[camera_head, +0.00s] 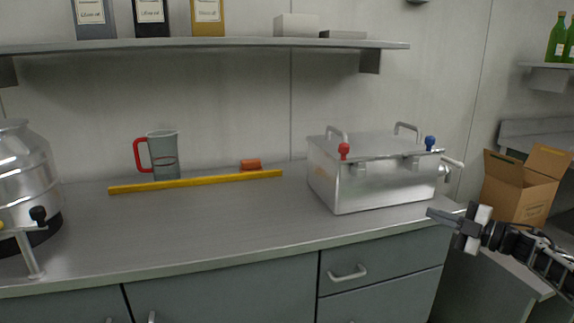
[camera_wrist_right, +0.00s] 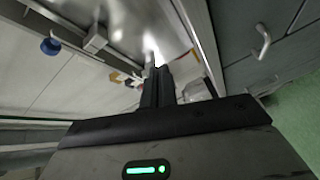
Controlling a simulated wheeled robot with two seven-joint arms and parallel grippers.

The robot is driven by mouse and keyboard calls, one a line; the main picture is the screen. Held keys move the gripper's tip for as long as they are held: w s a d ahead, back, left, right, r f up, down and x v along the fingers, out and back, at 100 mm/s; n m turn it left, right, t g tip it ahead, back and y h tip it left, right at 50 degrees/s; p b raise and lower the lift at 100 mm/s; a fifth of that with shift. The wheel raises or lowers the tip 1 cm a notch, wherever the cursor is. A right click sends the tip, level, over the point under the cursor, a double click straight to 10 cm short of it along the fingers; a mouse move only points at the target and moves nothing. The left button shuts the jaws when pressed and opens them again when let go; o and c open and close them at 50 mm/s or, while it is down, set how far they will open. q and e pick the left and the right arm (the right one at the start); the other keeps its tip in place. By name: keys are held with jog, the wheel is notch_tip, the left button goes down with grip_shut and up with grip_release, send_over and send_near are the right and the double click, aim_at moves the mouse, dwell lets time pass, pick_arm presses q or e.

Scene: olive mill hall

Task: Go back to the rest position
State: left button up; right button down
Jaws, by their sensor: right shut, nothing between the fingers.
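My right gripper (camera_head: 443,217) reaches in from the right in the head view, in front of the counter's right end, just right of and below the metal box. It is shut and empty. In the right wrist view its dark fingers (camera_wrist_right: 157,86) are together with nothing between them. My left gripper is in neither view.
A lidded metal box (camera_head: 370,185) with red and blue knobs stands on the counter (camera_head: 220,225). A cardboard box (camera_head: 518,190) is at right.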

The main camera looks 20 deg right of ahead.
jog(key=s+a+f+m+g+h+p, duration=0.15)
jog(key=a+f+m, duration=0.25)
jog(key=a+f, duration=0.7)
jog(key=s+a+f+m+t+h, duration=0.1)
jog(key=s+a+f+m, duration=0.25)
jog(key=a+f, duration=0.85)
jog(key=s+a+r+m+g+h+p, duration=0.1)
jog(key=s+a+m, duration=0.3)
jog(key=s+a, duration=0.4)
jog(key=s+a+r+m+g+h+p, duration=0.1)
jog(key=s+a+r+m+g, duration=0.2)
jog(key=s+a, duration=0.6)
jog(key=a+m+g, duration=0.1)
jog(key=a+m, duration=0.1)
jog(key=shift+s+a+r, duration=0.15)
jog(key=shift+s+a, duration=0.05)
jog(key=shift+a, duration=0.2)
